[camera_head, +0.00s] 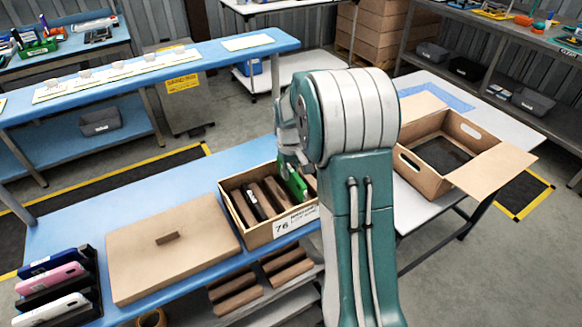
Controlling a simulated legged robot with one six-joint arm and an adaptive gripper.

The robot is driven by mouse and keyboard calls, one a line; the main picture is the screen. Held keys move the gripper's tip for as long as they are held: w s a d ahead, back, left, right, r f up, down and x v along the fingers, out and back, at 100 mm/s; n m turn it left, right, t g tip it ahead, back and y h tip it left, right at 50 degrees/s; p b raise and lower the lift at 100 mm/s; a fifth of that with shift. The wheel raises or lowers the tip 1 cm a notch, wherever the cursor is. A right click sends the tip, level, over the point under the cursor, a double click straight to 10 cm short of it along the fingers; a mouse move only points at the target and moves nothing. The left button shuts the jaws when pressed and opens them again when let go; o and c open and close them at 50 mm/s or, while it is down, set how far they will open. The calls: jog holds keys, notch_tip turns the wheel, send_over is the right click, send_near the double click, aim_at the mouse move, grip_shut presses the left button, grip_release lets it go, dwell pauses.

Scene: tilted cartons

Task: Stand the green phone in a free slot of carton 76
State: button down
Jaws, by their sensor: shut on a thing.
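Carton 76 (284,230) is an open cardboard box on the blue bench, in the middle of the head view. A white label with the number faces the front. Brown dividers form slots inside, and a dark thing stands in one of them. The green phone (293,183) is at the right part of the carton, tilted, its lower part within the opening. My gripper (288,158) is shut on the phone's upper end, just above the carton. My arm hides the carton's right end, so I cannot tell whether the phone touches the bottom.
A flat cardboard lid (170,262) lies left of the carton. A dark rack (88,285) with blue, pink and white phones stands at the far left. Another open carton (440,150) is on the white table at right.

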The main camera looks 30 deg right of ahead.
aim_at(289, 187)
jog(key=shift+a+f, duration=0.15)
jog(key=shift+f, duration=1.85)
jog(key=shift+a+f, duration=0.3)
jog(key=shift+f, duration=0.25)
jog(key=shift+d, duration=0.15)
jog(key=shift+f, duration=0.25)
jog(key=c, duration=0.5)
grip_release()
jog(key=shift+c, duration=0.2)
